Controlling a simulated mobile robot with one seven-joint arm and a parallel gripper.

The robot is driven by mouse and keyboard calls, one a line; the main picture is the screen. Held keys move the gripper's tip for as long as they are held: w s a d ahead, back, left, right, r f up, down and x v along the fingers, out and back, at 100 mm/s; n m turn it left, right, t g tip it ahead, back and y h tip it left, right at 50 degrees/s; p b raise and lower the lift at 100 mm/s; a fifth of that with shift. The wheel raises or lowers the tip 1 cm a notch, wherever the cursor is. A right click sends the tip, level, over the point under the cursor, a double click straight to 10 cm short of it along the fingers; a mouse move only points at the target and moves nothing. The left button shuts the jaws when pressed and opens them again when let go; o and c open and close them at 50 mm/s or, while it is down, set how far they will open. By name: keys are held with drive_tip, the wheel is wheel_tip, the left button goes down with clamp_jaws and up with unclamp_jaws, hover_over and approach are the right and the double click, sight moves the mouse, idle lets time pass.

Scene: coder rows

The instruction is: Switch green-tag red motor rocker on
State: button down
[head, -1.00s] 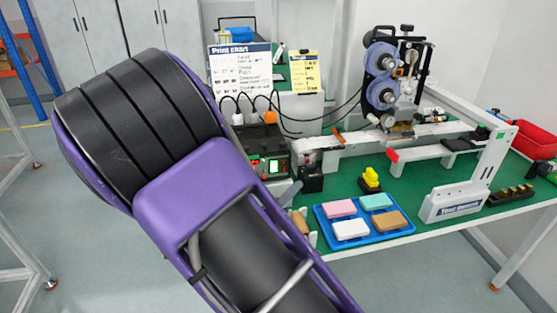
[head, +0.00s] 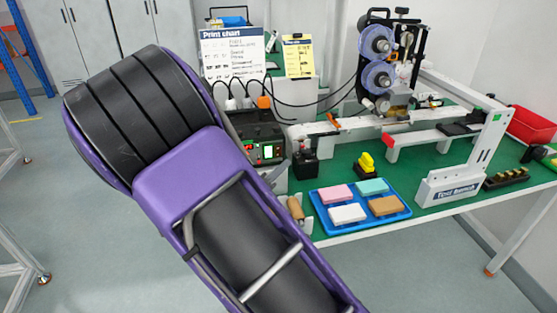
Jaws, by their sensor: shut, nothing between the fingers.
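A dark control box (head: 254,130) stands at the left end of the green bench, behind my arm. My purple and black arm crosses the left and middle of the view and covers the box's lower left. My gripper is hidden behind the arm. A small grey piece (head: 277,171) shows just below the box front, and I cannot tell if it belongs to my gripper.
A black block (head: 305,165) stands right of the box. A blue tray (head: 402,215) with several coloured blocks lies near the bench's front edge. A reel machine (head: 382,65) stands behind. Cables run from plugs on the box. A red bin (head: 531,124) is at the far right.

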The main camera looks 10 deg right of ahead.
sight(278, 151)
drive_tip(key=shift+w+f, duration=0.2)
drive_tip(key=shift+w, duration=1.5)
drive_tip(key=shift+w+p, duration=0.1)
drive_tip(key=shift+p, duration=0.3)
idle(0.4)
drive_tip(key=shift+w+f, duration=0.1)
drive_tip(key=shift+w, duration=0.2)
drive_tip(key=shift+w, duration=0.3)
idle(0.5)
drive_tip(key=shift+s+p, duration=0.1)
drive_tip(key=shift+p, duration=0.25)
drive_tip(key=shift+s+p, duration=0.4)
drive_tip(key=shift+s, duration=0.25)
